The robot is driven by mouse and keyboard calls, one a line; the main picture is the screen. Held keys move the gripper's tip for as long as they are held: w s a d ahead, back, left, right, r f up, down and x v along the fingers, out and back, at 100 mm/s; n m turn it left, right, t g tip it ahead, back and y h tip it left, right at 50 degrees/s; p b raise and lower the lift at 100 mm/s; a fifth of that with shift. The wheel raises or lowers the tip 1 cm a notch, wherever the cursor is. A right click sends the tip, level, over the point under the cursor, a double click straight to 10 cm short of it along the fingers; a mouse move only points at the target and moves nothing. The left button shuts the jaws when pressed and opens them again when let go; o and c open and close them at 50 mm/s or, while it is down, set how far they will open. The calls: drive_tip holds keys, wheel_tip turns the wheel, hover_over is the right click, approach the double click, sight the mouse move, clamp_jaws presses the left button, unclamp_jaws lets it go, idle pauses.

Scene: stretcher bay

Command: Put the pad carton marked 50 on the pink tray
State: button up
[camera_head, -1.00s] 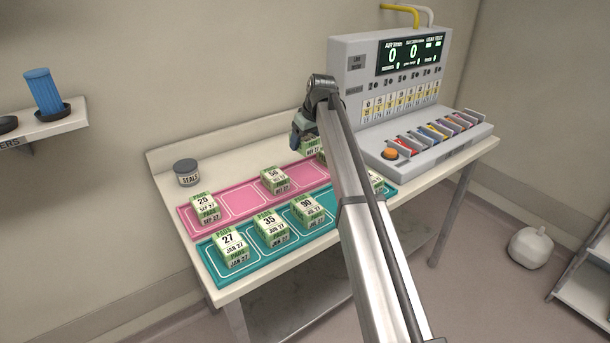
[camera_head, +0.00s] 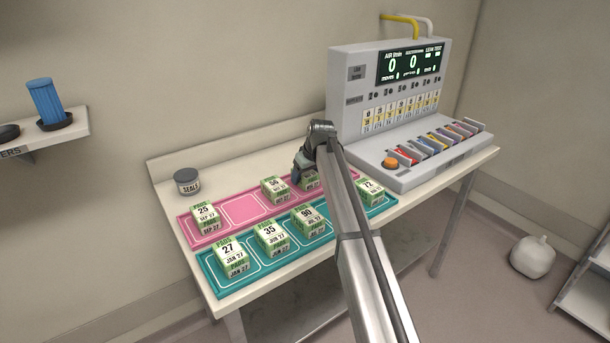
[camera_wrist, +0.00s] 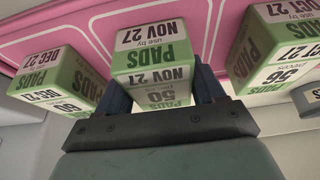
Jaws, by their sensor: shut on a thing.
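The pad carton marked 50 (camera_wrist: 153,62), green and white with NOV 27 on it, is between the two fingers of my gripper (camera_wrist: 162,88) in the wrist view. My gripper (camera_head: 303,174) is shut on it, over the right part of the pink tray (camera_head: 243,210). The held carton (camera_head: 312,183) is partly hidden by my arm in the head view. It is down at or just above the tray; I cannot tell whether it touches. The carton marked 56 (camera_head: 274,189) is beside it on the tray, and shows in the wrist view too (camera_wrist: 277,50).
Another carton (camera_wrist: 62,80) is close on its other side. The carton marked 25 (camera_head: 205,217) is at the pink tray's left end. The teal tray (camera_head: 207,263) in front holds cartons 27, 35, 90 and 72 (camera_head: 370,191). A console (camera_head: 405,170) stands to the right.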

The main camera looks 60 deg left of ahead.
drive_tip(key=shift+f, duration=0.1)
drive_tip(key=o, duration=1.2)
drive_tip(key=v, duration=1.2)
drive_tip(key=shift+d, duration=0.1)
